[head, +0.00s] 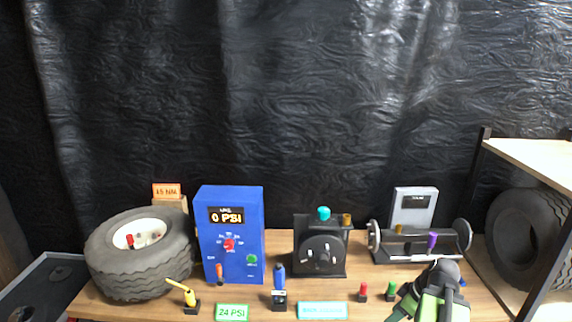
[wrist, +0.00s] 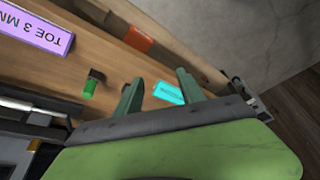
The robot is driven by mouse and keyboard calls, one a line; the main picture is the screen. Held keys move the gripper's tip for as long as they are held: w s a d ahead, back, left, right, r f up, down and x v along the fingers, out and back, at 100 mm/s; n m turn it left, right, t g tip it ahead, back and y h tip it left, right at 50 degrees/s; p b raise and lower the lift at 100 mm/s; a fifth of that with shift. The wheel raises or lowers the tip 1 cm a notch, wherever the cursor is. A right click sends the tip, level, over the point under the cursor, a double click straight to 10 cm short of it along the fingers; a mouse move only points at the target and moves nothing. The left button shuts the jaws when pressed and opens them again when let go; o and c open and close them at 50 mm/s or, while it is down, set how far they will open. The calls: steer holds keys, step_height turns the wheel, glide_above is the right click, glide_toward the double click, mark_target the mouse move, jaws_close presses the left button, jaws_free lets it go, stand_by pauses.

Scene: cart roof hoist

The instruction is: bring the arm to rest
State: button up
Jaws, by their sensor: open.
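My gripper (head: 428,306) is at the lower right of the head view, over the front right part of the workbench (head: 375,275). Its green fingers (wrist: 160,80) are apart in the wrist view, with nothing held between them. Beyond them the wrist view shows the wooden bench edge, a cyan label (wrist: 168,93) and a green-capped peg (wrist: 90,86). The arm partly hides the bench's right front area in the head view.
A tire (head: 140,278), a blue gauge box (head: 248,205) reading 0 PSI, a black device (head: 308,266) and a roller stand (head: 400,246) line the bench. Small coloured pegs stand in front. A shelf (head: 535,158) with another tire stands right. The space above the bench is clear.

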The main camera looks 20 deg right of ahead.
steer(key=w+a+f+m+g+h, duration=0.1)
steer(key=w+a+m, duration=0.2)
steer(key=a, duration=1.3)
steer(key=w+a+m+g+h, duration=0.1)
steer(key=w+a, duration=0.4)
steer(key=a, duration=1.2)
steer(key=shift+w+a+f+m+g, duration=0.35)
steer(key=shift+m+g, duration=0.45)
steer(key=shift+m, duration=0.3)
steer(key=shift+c, duration=0.3)
